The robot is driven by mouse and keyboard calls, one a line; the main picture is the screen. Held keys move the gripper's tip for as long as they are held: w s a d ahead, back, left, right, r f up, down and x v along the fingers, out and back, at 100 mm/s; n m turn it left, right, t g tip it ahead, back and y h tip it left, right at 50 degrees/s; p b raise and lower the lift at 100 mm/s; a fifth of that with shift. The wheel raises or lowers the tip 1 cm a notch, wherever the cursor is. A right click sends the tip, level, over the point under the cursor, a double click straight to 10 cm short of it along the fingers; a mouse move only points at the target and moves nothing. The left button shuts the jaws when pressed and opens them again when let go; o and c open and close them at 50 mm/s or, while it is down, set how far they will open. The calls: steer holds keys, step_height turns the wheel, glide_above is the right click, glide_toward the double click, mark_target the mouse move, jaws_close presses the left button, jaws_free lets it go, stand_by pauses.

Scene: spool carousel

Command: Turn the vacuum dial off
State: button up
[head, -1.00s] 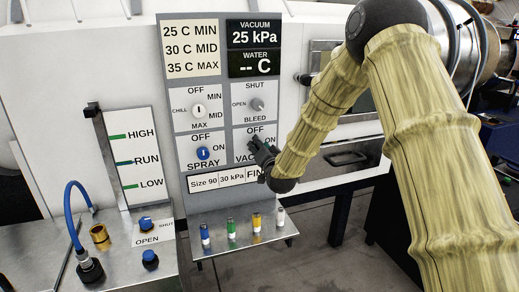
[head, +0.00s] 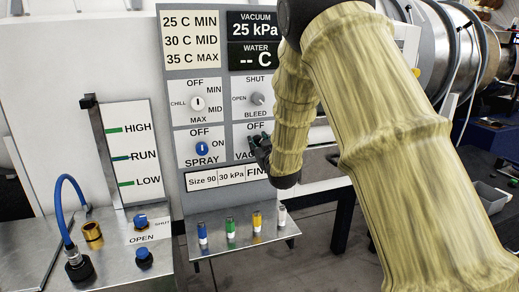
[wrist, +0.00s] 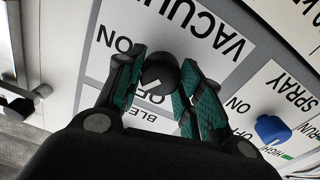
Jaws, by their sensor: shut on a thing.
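The vacuum dial (wrist: 160,72) is a dark round knob with a pale mark on its lower side in the wrist view. It sits on a white label plate, with VACUUM and ON lettering above and beside it and OFF lettering partly covered below. My gripper (wrist: 163,85) has its two green-padded fingers closed on either side of the knob. In the head view my gripper (head: 261,150) is at the panel below the OFF label and hides the dial. The exact setting of the mark is hard to tell.
The display panel (head: 254,28) reads vacuum 25 kPa. The chill dial (head: 198,104), the bleed dial (head: 257,99) and the blue spray dial (head: 202,149) are close by. A shelf (head: 278,233) with several coloured pegs juts out below.

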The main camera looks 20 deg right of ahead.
steer(key=n+b, duration=0.1)
steer(key=n, duration=0.1)
steer(key=n+b, duration=0.1)
steer(key=shift+a+f+n, duration=0.1)
steer(key=shift+f+n, duration=0.1)
steer(key=shift+n, duration=0.2)
steer(key=shift+n+b, duration=0.95)
steer(key=shift+n, duration=0.55)
steer(key=shift+r, duration=0.1)
steer(key=o, duration=1)
steer(key=shift+s, duration=0.15)
steer(key=s, duration=1.1)
steer(key=shift+s+d+f, duration=0.25)
steer(key=shift+s+d, duration=0.05)
steer(key=shift+s, duration=0.1)
